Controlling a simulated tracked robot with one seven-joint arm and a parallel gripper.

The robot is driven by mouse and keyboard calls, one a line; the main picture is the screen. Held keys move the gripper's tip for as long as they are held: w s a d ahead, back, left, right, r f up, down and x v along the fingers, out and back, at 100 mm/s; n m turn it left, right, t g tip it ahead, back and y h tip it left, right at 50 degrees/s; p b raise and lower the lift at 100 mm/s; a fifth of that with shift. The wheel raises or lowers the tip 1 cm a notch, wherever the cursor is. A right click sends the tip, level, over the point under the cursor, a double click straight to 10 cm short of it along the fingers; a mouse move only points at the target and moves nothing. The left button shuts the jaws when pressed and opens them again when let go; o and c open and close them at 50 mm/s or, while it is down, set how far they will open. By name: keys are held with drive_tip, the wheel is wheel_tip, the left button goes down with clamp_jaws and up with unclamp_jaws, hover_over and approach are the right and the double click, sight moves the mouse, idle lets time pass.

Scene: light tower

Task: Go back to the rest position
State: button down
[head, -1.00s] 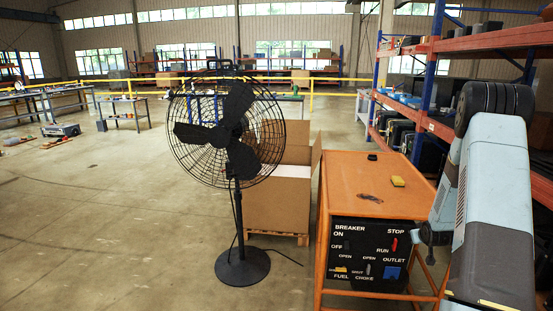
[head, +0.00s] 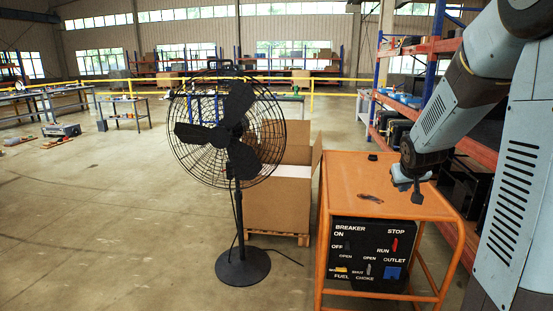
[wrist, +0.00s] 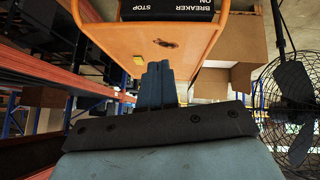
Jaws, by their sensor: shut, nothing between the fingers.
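My gripper (head: 417,196) is in the head view over the right front part of the orange generator's top. My arm reaches down to it from the upper right. In the wrist view my gripper's fingers (wrist: 159,68) are together and empty. The orange generator (head: 345,178) has a black front panel (head: 362,273) with labels for breaker, stop, run, fuel, choke and outlet. A red switch (head: 395,244) and a blue outlet (head: 391,272) show on it.
A black standing fan (head: 228,135) is left of the generator. A cardboard box (head: 277,205) on a pallet stands behind the fan. Shelving with orange beams (head: 481,42) runs along the right, close to my arm. The floor at the left front is clear.

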drive_tip(key=s+a+r+y, duration=0.1)
drive_tip(key=s+a+r, duration=0.2)
drive_tip(key=s, duration=0.7)
drive_tip(key=s+a+r+g, duration=0.1)
drive_tip(key=s+a+r, duration=0.2)
drive_tip(key=s+a, duration=0.3)
drive_tip(key=s+a+r+g+y, duration=0.1)
drive_tip(key=s+a+r, duration=0.2)
drive_tip(key=s, duration=1.1)
drive_tip(key=shift+a+r+y, duration=0.3)
drive_tip(key=shift+a+r, duration=0.1)
drive_tip(key=shift+a, duration=0.75)
drive_tip(key=shift+s, duration=0.1)
